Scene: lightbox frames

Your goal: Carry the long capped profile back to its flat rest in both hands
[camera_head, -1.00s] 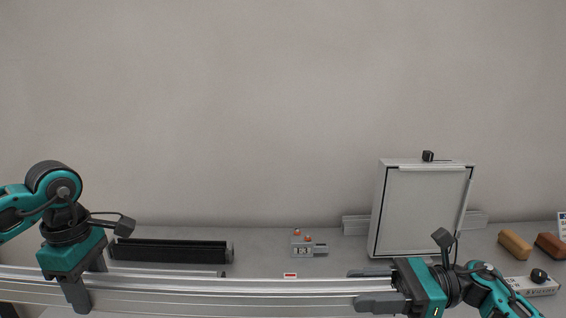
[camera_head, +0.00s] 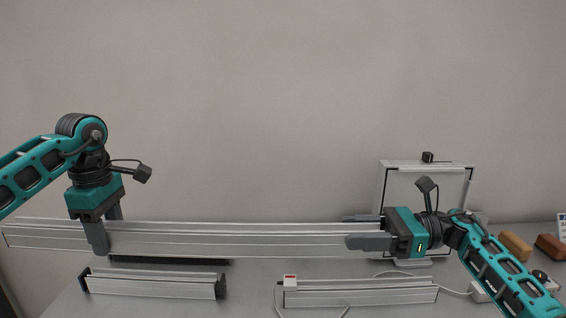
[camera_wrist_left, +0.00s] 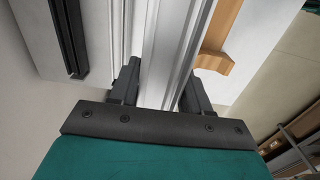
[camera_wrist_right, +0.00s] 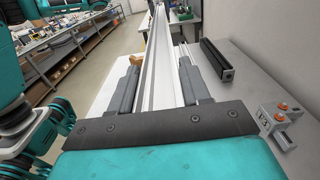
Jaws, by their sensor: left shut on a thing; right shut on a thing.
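The long silver profile (camera_head: 240,240) spans the left and middle of the head view, roughly level, above the table. My left gripper (camera_head: 105,228) is shut on it near its left part. My right gripper (camera_head: 364,232) is shut on it near its right end, which my gripper hides. The profile also runs between the fingers in the left wrist view (camera_wrist_left: 170,45) and the right wrist view (camera_wrist_right: 157,70). I cannot make out its caps clearly. I cannot tell which piece in view is the flat rest.
Shorter silver bars (camera_head: 150,284) and (camera_head: 360,296) lie on the table in front, the right one beside a cable. A dark bar (camera_head: 170,261) is mostly hidden behind the profile. A framed box (camera_head: 405,178) stands behind my right gripper. A wooden piece (camera_wrist_left: 216,58) is close to the profile.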

